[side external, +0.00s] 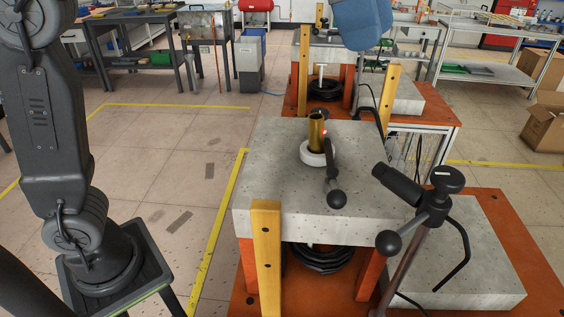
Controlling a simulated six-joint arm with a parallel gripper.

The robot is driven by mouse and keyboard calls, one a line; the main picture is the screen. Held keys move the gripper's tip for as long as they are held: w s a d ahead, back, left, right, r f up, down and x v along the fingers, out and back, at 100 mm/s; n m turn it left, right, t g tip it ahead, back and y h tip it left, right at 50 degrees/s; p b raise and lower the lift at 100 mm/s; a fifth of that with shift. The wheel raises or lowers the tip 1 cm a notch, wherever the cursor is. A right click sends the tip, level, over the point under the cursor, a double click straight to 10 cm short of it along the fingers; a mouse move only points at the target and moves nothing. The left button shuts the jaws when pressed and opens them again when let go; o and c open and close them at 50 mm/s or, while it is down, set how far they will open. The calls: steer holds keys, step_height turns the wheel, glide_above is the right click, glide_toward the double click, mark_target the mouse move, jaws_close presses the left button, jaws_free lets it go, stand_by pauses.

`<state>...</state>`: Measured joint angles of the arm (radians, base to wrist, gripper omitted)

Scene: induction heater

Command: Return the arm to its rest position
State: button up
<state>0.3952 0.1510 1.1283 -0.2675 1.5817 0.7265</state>
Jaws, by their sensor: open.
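My gripper is outside the picture. Only my dark grey arm links show at the left edge, rising from a base on a stand and running out of the top of the frame. A brass cylinder (316,130) stands upright within or on a white ring (312,156) on the grey speckled block top (275,190). A small red spot shows on its right side. A black lever with a ball end (336,196) lies just right of the cylinder and ring, apart from my visible links.
A clamp stand with black knobs (433,210) rises at the front right. Yellow posts (266,250) flank the block on its orange base (500,220). A blue rounded object (362,22) is cut off at the top. Open floor (165,160) lies between my arm and the block.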

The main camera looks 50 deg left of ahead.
steer(key=s+a+f+n+t+y, duration=0.2)
steer(key=s+a+f+n, duration=0.4)
steer(key=a+f, duration=0.4)
steer(key=s+a+f+n+t+y, duration=0.1)
steer(key=s+a+f+n+y, duration=0.1)
steer(key=s+a+f+n, duration=0.5)
step_height(320, 180, down, 4)
steer(key=s+a, duration=0.1)
steer(key=a, duration=0.1)
steer(key=shift+s+a+t, duration=0.25)
steer(key=shift+a+t, duration=0.1)
steer(key=shift+t, duration=0.05)
